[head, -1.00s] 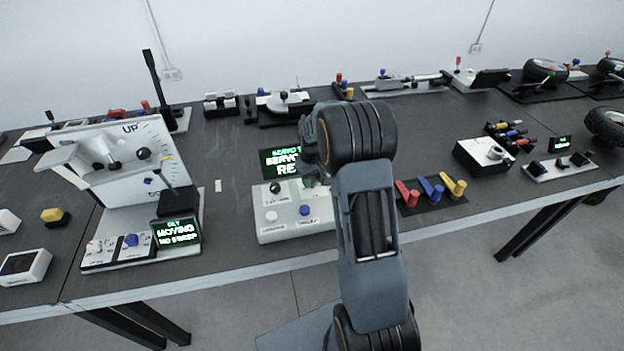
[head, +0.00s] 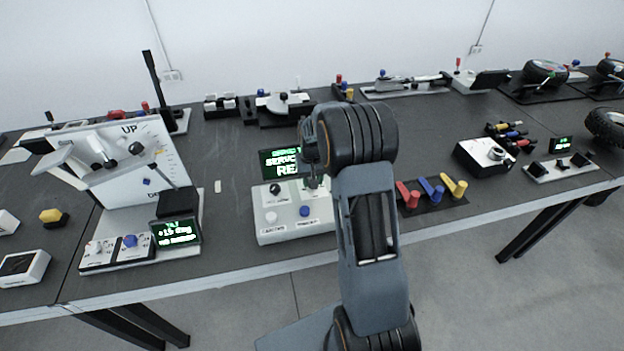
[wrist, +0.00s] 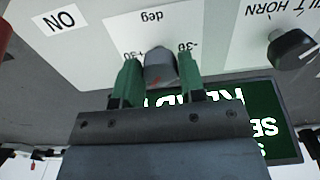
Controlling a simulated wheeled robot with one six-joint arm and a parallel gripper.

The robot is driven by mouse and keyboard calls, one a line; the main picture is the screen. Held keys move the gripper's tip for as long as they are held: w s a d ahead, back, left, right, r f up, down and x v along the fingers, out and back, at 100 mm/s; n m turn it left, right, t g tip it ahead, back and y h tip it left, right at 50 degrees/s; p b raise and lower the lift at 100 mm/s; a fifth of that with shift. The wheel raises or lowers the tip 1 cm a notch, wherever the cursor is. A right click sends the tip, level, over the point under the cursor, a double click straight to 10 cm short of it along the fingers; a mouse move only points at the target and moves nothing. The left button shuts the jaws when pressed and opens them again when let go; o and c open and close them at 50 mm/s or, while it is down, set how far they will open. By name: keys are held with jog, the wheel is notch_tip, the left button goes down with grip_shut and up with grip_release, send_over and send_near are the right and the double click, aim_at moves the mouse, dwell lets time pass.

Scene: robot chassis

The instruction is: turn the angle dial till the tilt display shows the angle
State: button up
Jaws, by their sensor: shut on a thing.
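The angle dial (wrist: 160,70) is a grey knob on a white panel marked "deg", with -30 and +30 printed beside it. My gripper (wrist: 158,62) has its two green fingers shut on the dial, one on each side. In the head view my gripper (head: 314,182) is over the back right of the white control box (head: 270,238), and the dial cannot be made out there. The tilt display (head: 176,232) at the left reads about "+15 deg", with a blurred line below it. Above it stands the white tilt board (head: 150,185) marked "UP".
Red, blue and yellow levers (head: 433,192) are close to the right of my arm.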

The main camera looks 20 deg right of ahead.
jog(key=o, duration=0.9)
notch_tip(320, 180, up, 14)
jog(key=shift+f, duration=0.1)
dwell(0.6)
jog(key=s+a+n+t, duration=0.1)
jog(key=s+a, duration=0.2)
jog(key=s, duration=0.4)
jog(key=s+a+r+t, duration=0.1)
jog(key=s+a, duration=0.3)
jog(key=s, duration=0.4)
jog(key=s+a+n+t, duration=0.1)
jog(key=s+a, duration=0.3)
jog(key=s, duration=0.3)
jog(key=shift+s+r+n+t, duration=0.15)
jog(key=shift+r+n+t, duration=0.05)
jog(key=shift+n+t, duration=0.1)
